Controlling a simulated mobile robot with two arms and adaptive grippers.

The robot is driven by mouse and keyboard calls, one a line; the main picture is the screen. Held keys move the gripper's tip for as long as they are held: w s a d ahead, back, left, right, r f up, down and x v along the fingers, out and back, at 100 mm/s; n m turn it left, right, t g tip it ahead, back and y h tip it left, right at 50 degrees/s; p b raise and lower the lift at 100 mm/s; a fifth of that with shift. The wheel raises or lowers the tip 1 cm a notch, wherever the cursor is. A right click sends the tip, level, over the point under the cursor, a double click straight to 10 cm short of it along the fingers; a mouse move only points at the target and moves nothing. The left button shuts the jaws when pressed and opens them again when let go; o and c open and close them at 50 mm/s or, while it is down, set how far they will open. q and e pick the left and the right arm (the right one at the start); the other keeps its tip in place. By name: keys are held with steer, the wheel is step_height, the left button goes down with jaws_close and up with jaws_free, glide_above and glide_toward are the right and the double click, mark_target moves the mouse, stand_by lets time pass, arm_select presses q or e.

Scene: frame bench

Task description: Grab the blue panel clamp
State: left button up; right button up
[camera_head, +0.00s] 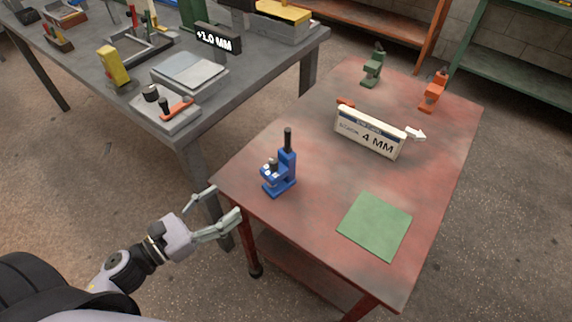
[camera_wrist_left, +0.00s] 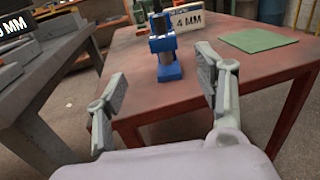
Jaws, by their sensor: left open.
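The blue panel clamp (camera_head: 280,172) stands upright on the near left part of the red table, with a black handle pointing up. It also shows in the left wrist view (camera_wrist_left: 165,55), ahead of my fingers and between them from that angle. My left gripper (camera_head: 226,206) is open and empty, just off the table's near left edge, apart from the clamp. Its two spread fingers show in the left wrist view (camera_wrist_left: 163,88). My right gripper is in neither view.
The red table (camera_head: 310,215) also carries a green mat (camera_head: 375,224), a white "4 MM" sign (camera_head: 369,132), a green clamp (camera_head: 372,68) and an orange clamp (camera_head: 433,92). A cluttered grey bench (camera_head: 215,100) stands to the left, with a floor gap between.

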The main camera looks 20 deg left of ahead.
arm_select(q)
steer(key=p, duration=0.4)
glide_toward(282, 163)
steer(key=shift+m, duration=0.3)
steer(key=x, duration=0.4)
steer(key=shift+w+r, duration=0.1)
steer(key=p+x, duration=0.2)
steer(key=x, duration=0.3)
steer(key=shift+f, duration=0.2)
steer(key=shift+w+d+f, duration=0.1)
steer(key=shift+w+d, duration=0.1)
steer(key=shift+w, duration=0.1)
steer(key=c, duration=0.8)
jaws_close()
